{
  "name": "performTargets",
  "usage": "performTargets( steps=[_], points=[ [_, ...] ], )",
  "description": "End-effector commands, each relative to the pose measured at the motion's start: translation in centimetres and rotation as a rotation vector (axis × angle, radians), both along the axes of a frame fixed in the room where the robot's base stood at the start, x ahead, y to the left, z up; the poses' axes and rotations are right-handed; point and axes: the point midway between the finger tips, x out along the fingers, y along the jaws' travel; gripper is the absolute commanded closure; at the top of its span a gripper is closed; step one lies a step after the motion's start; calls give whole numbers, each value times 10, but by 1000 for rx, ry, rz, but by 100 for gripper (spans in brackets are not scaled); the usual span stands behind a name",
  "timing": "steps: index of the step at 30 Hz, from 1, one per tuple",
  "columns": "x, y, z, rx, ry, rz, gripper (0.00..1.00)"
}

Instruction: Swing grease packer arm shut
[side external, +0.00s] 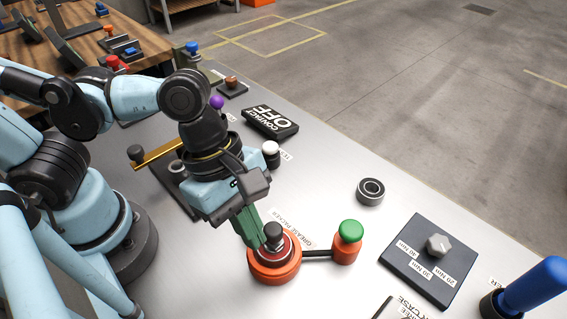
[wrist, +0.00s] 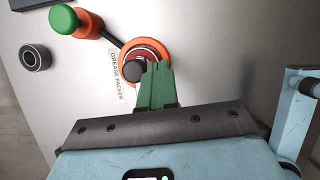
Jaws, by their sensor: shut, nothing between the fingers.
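The grease packer has a round orange base (side external: 274,273) with a dark red top and an upright black knob (side external: 273,232). A short dark bar (side external: 318,253) joins the base to an orange cup with a green cap (side external: 349,231) on its right. My gripper (side external: 257,238) has green fingers, shut and empty, pointing down at the left side of the black knob. In the wrist view the fingertips (wrist: 159,70) lie over the orange base, just right of the black knob (wrist: 134,70). I cannot tell whether they touch the knob.
A black bearing ring (side external: 370,191) and a dark dial panel (side external: 425,268) lie to the right. A white-topped knob (side external: 271,149) and a "CONTACT OFF" block (side external: 271,122) stand behind. A blue handle (side external: 535,285) is at the lower right.

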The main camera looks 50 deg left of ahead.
Motion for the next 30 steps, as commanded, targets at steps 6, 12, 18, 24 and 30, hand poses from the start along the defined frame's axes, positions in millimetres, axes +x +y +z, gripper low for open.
performTargets(
  steps=[6, 12, 18, 24, 30],
  points=[
    [0, 0, 0, 0, 0, 0, 100],
    [0, 1, 3, 0, 0, 0, 100],
    [0, 7, 18, 0, -1, 1, 100],
    [-1, 16, 39, 1, 1, 2, 100],
    [-2, 25, 62, 0, 0, 3, 100]
  ],
)
